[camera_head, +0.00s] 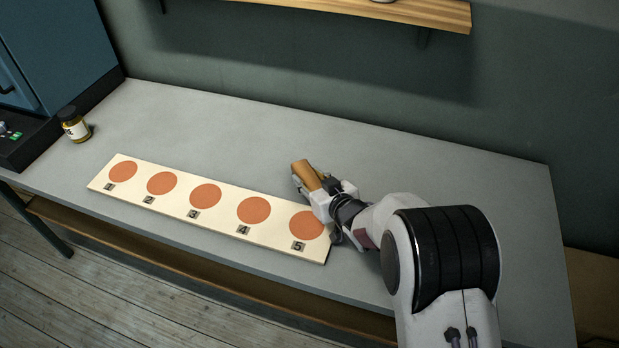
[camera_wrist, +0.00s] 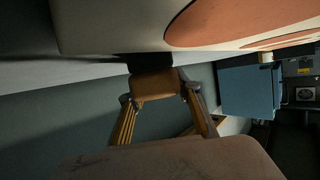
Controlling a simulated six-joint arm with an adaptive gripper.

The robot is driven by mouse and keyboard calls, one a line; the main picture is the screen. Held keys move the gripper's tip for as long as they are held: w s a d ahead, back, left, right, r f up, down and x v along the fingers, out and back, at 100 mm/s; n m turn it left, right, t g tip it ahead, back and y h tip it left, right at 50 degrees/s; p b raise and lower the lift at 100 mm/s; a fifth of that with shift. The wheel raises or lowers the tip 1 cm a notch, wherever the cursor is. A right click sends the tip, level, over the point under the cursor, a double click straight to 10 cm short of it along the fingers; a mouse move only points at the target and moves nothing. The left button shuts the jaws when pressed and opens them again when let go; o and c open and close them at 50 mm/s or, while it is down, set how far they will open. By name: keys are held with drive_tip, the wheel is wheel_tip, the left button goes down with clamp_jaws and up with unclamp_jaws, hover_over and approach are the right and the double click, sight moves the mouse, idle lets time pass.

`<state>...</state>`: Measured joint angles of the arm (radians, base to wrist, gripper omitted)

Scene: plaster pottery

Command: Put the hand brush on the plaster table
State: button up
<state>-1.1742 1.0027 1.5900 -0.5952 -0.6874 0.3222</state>
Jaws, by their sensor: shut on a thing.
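The hand brush (camera_head: 305,174) shows in the head view as a brown wooden piece at the tip of my gripper (camera_head: 319,186), above the grey table (camera_head: 420,165). In the wrist view my gripper (camera_wrist: 158,95) has its fingers on both sides of the brown block of the brush (camera_wrist: 152,86), with a dark part beyond it. My gripper is shut on the brush. It is close behind the board's right end, near circle 5. Whether the brush touches the table, I cannot tell. Part of it is hidden by my gripper.
A cream board (camera_head: 215,217) with several numbered orange circles lies along the table's front; its circles are empty. A small labelled jar (camera_head: 73,125) stands at the far left, beside a blue cabinet (camera_head: 55,50). A wooden shelf (camera_head: 390,12) hangs above. The table's back and right are clear.

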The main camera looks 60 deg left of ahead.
drive_tip(key=shift+f, duration=0.1)
idle(0.3)
drive_tip(key=o, duration=1.2)
drive_tip(key=shift+c, duration=0.2)
drive_tip(key=shift+d+r, duration=0.3)
drive_tip(key=shift+v, duration=5.65)
